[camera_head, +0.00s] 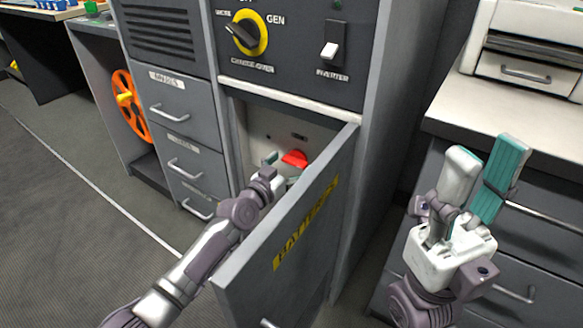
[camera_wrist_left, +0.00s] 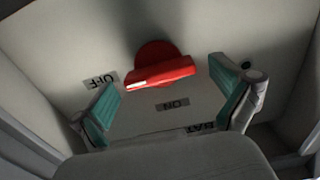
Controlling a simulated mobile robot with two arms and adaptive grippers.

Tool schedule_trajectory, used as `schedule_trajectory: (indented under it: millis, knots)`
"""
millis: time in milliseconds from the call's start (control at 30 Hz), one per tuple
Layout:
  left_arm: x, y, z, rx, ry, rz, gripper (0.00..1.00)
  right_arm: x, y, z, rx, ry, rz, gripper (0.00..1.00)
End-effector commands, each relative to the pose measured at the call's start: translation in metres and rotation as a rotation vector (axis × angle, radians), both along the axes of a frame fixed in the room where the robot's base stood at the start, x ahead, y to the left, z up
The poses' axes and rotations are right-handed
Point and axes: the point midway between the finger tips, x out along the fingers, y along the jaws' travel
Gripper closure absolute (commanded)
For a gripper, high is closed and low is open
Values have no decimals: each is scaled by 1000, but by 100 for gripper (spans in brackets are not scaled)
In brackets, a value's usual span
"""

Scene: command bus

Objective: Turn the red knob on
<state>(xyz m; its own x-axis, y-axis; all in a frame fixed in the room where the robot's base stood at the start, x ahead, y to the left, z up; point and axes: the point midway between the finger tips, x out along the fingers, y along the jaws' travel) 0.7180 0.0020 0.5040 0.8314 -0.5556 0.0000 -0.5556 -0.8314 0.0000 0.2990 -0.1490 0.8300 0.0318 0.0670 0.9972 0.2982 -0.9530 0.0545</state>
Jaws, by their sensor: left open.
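The red knob (camera_head: 295,159) sits on the back panel inside the open batteries compartment. In the left wrist view the red knob (camera_wrist_left: 160,74) has a long handle with a white mark at its left end, pointing toward the OFF label (camera_wrist_left: 101,81). The ON label (camera_wrist_left: 172,105) is just below the knob. My left gripper (camera_head: 280,163) reaches into the compartment. In the left wrist view its fingers (camera_wrist_left: 166,95) are open, one on each side of the knob and apart from it. My right gripper (camera_head: 487,165) is raised at the right with spread fingers, empty.
The batteries door (camera_head: 290,245) stands open to the right of my left arm. A cabinet with a yellow-ringed selector (camera_head: 247,35) and a white switch (camera_head: 331,50) is above. Drawers (camera_head: 180,120) are left; a counter (camera_head: 440,105) is right.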

Motion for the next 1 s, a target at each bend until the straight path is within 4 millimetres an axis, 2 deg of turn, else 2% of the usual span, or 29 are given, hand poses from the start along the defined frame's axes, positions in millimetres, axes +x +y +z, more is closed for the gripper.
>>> schedule_trajectory:
  millis: [233,267,600,1000]
  knots:
    - [1,-1,0,1,1,0,0,0,0,1,-1,-1,0,60]
    - [1,0,0,1,1,0,3,0,0,1,-1,-1,0,60]
    - [0,0,0,1,1,0,60,0,0,1,-1,-1,0,60]
    - [1,0,0,-70,47,1,60,1,0,-2,-1,3,0,60]
